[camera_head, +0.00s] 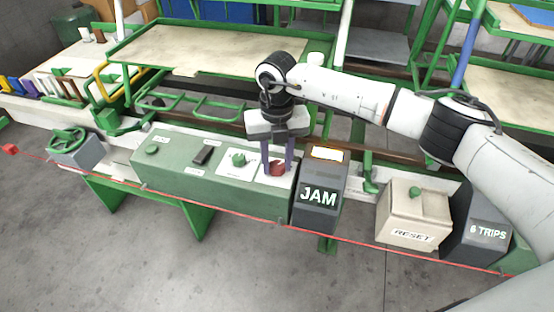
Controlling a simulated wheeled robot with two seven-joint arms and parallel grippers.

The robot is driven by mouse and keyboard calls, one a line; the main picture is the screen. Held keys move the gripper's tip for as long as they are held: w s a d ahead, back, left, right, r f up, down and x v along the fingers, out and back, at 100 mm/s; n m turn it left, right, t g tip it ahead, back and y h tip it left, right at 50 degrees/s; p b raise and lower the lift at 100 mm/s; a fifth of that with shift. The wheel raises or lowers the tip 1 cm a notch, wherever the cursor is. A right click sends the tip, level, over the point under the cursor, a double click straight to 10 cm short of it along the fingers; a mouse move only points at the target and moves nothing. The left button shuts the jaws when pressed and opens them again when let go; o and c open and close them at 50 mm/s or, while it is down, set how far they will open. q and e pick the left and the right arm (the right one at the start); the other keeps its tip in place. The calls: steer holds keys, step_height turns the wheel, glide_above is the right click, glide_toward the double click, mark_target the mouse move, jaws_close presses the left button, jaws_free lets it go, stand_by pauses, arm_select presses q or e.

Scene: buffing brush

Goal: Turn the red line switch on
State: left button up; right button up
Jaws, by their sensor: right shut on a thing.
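The red line switch (277,168) is a small red knob on a white plate at the right end of the green control box (215,186). My right gripper (278,165) comes down over it from above, with its two fingers on either side of the knob, shut on it. The fingers partly cover the knob, so which way it is turned cannot be told. My left gripper is not in view.
A green knob (239,159) and a black rocker (203,154) sit left on the same box. A dark JAM display (320,190) stands close right, then a RESET box (413,213). A red cord (227,212) runs along the front.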

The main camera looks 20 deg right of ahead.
mark_target(277, 165)
steer(key=shift+w+m, duration=0.1)
steer(key=shift+m, duration=0.5)
steer(key=shift+r, duration=0.1)
steer(key=o, duration=1)
steer(key=shift+o, duration=0.2)
step_height(277, 165, up, 10)
steer(key=shift+b, duration=0.4)
